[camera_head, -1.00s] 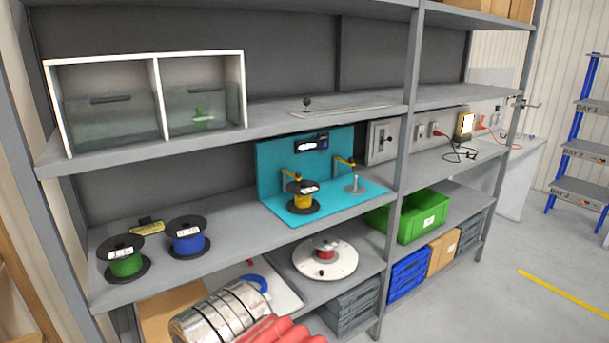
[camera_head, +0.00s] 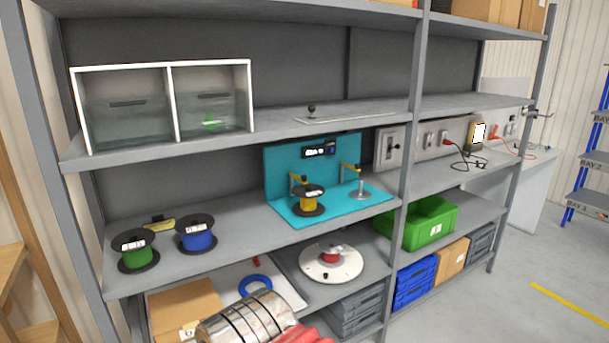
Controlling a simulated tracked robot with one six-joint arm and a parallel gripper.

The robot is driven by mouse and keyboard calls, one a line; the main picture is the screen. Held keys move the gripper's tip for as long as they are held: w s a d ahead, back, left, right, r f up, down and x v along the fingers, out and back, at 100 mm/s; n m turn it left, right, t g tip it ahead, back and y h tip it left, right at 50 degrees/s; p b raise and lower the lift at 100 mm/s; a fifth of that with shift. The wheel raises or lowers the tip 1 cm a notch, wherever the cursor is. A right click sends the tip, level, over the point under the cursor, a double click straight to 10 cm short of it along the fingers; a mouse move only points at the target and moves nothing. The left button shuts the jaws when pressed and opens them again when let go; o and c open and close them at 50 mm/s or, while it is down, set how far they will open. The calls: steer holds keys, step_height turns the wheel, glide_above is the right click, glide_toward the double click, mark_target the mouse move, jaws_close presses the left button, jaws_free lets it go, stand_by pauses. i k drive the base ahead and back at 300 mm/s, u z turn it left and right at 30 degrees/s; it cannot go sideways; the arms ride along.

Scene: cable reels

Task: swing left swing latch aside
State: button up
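A teal station (camera_head: 283,172) stands on the middle shelf, with a back panel and a base. The left swing latch (camera_head: 296,181) is a small yellow arm with a dark tip on the back panel, just above and behind a yellow cable reel (camera_head: 309,202). Its tip appears to reach over the reel's top; I cannot tell whether they touch. The right swing latch (camera_head: 348,167) is a similar yellow arm near an empty metal spindle (camera_head: 361,188). My gripper is not recognisable in view.
Green (camera_head: 135,254) and blue (camera_head: 197,236) reels stand left on the same shelf. A shelf post (camera_head: 411,130) rises right of the station, and the upper shelf (camera_head: 350,133) overhangs it. A silver banded cylinder (camera_head: 240,326) is at the bottom edge; I cannot tell whether it is mine.

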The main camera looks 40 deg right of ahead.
mark_target(302, 180)
steer(key=z, duration=0.4)
steer(key=i, duration=1)
steer(key=z, duration=0.05)
